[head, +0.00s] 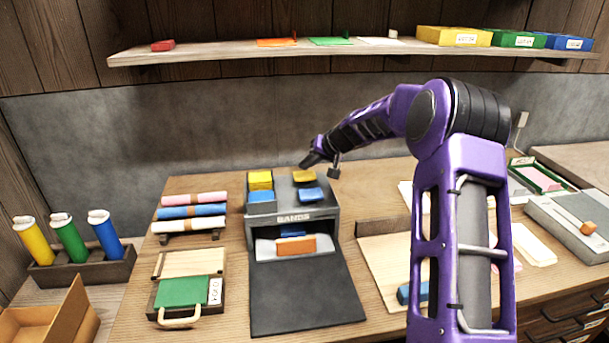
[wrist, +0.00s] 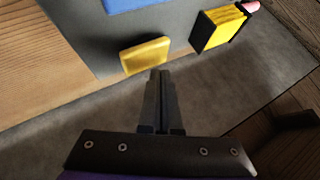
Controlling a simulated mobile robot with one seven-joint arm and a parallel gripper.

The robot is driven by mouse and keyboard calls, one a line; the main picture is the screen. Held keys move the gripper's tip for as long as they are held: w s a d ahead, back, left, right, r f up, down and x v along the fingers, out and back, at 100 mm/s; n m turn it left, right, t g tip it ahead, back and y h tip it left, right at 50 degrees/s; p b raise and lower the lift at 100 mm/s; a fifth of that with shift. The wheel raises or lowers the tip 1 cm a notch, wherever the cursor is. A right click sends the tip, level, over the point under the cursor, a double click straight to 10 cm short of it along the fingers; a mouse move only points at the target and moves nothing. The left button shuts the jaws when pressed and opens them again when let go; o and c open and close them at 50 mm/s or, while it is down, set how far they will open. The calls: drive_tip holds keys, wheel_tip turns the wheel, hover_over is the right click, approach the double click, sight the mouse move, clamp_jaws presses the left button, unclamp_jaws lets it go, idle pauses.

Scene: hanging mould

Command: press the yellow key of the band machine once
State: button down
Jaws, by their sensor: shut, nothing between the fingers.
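The grey band machine (head: 292,215), labelled BANDS, stands on the wooden table. The yellow key (head: 303,176) is at the back right of its top, behind a blue key (head: 311,194). In the wrist view the yellow key (wrist: 145,55) shows just beyond the fingertips, with the blue key (wrist: 138,4) at the top edge. My gripper (head: 304,165) is shut and empty at the yellow key's back edge; in the wrist view the shut fingers (wrist: 159,74) end beside the key. I cannot tell whether they touch it.
A yellow stack in a black holder (wrist: 218,30) stands beside the key, at the machine's back left (head: 260,181). An orange block (head: 296,245) lies in the machine's front opening. Rolls (head: 190,211) lie to the left. A shelf (head: 220,52) runs above along the wall.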

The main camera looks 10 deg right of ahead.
sight(306, 176)
drive_tip(key=shift+f, duration=0.15)
drive_tip(key=shift+f+b, duration=0.25)
drive_tip(key=shift+b, duration=0.25)
drive_tip(key=shift+f+b, duration=0.85)
drive_tip(key=shift+f, duration=0.05)
idle(0.6)
drive_tip(key=shift+r, duration=0.1)
drive_tip(key=shift+r+p, duration=0.7)
drive_tip(key=shift+r, duration=0.5)
drive_tip(key=shift+r, duration=0.1)
drive_tip(key=shift+r+p, duration=1.4)
drive_tip(key=shift+r, duration=1.05)
